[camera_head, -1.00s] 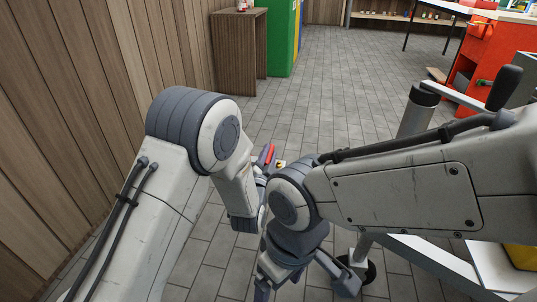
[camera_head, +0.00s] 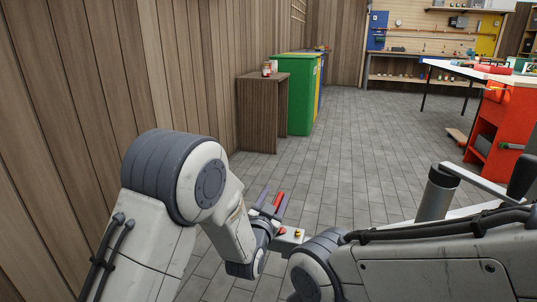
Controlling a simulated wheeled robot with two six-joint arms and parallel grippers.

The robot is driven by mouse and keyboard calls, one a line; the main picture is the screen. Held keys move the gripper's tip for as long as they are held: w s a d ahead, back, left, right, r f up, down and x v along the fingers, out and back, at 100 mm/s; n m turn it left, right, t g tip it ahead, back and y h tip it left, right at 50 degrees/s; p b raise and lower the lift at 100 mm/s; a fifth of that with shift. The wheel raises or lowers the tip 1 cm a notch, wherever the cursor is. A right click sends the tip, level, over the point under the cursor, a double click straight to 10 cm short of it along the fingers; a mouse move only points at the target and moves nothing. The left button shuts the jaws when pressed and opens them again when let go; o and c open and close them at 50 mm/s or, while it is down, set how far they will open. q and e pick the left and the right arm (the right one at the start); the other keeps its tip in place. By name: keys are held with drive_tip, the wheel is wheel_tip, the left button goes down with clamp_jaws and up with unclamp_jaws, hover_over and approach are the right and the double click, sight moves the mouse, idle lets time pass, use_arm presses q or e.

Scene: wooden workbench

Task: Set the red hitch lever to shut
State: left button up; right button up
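The red hitch lever (camera_head: 279,199) is a small red bar low in the middle of the head view. It shows between the two dark fingers of my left gripper (camera_head: 272,204). The fingers are apart, and I cannot tell whether either touches the lever. Beside it, to the right, is a light grey hitch piece (camera_head: 284,240) with a small yellow and red part (camera_head: 298,234) on it. The lever's lower end is partly hidden by my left gripper. My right arm comes in from the right, and its gripper is below the picture.
A wooden cabinet (camera_head: 257,118) with a small jar (camera_head: 267,69) stands by the plank wall, with a green bin (camera_head: 293,95) behind it. A red cabinet (camera_head: 500,130) stands at the right. The tiled floor (camera_head: 350,150) between them is mostly clear.

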use_arm(q)
drive_tip(key=a+r+n, duration=0.1)
drive_tip(key=a, duration=0.1)
drive_tip(key=w+a+r+n+p, duration=0.1)
drive_tip(key=n, duration=0.1)
drive_tip(key=shift+a+r+n, duration=0.3)
drive_tip(key=shift+a, duration=0.1)
drive_tip(key=p+v, duration=0.4)
drive_tip(key=v, duration=0.6)
drive_tip(key=s+d+r+g+p, duration=0.2)
drive_tip(key=s+r+g+p, duration=0.2)
drive_tip(key=r+p, duration=0.4)
drive_tip(key=s+d+r+m+g+y+p, duration=0.1)
drive_tip(key=s+r+g+p, duration=0.3)
drive_tip(key=r+p, duration=0.5)
drive_tip(key=d+p, duration=0.1)
drive_tip(key=p, duration=0.3)
drive_tip(key=shift+s+d+r, duration=0.25)
drive_tip(key=shift+s+d, duration=0.05)
drive_tip(key=shift+d, duration=0.05)
